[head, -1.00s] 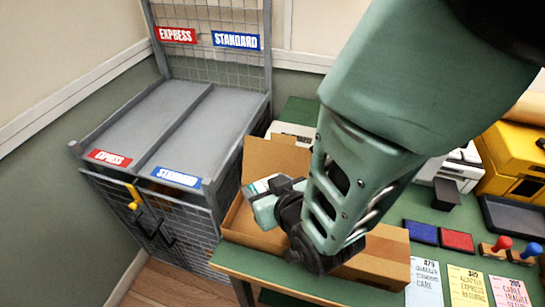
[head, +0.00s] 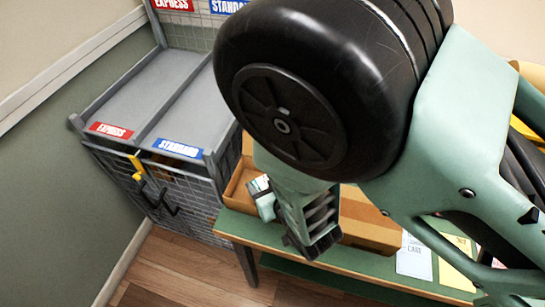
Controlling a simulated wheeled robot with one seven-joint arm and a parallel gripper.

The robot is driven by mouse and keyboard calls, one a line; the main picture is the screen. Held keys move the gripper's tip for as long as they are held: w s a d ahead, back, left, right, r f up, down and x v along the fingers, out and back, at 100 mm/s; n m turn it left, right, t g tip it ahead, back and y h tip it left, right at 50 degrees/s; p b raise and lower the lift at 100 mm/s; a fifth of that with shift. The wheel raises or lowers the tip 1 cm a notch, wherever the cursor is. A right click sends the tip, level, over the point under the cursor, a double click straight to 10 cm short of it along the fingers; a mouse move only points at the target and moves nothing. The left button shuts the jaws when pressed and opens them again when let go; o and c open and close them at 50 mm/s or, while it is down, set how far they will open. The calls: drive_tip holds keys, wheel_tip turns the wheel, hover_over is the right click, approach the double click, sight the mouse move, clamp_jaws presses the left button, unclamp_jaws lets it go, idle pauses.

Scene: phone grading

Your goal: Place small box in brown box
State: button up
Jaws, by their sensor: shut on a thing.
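The brown box (head: 239,187) is an open cardboard carton on the green table. Its left part and its right flap (head: 370,226) show, while my arm hides the middle. My gripper (head: 264,198) is over the left part of the brown box, with its jaws partly hidden. It is shut on the small box (head: 259,184), of which only a small white, labelled part shows. I cannot tell whether the small box touches the brown box's floor or walls.
A grey mesh rack (head: 150,85) with EXPRESS and STANDARD lanes stands left of the table. Paper cards (head: 414,258) lie on the green table (head: 355,262) at right. My arm covers much of the view. Wooden floor (head: 190,270) is clear in front.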

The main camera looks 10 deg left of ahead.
drive_tip(key=shift+f+b, duration=0.45)
drive_tip(key=shift+b, duration=0.05)
drive_tip(key=shift+f, duration=0.2)
drive_tip(key=o, duration=0.7)
drive_tip(key=shift+d, duration=0.1)
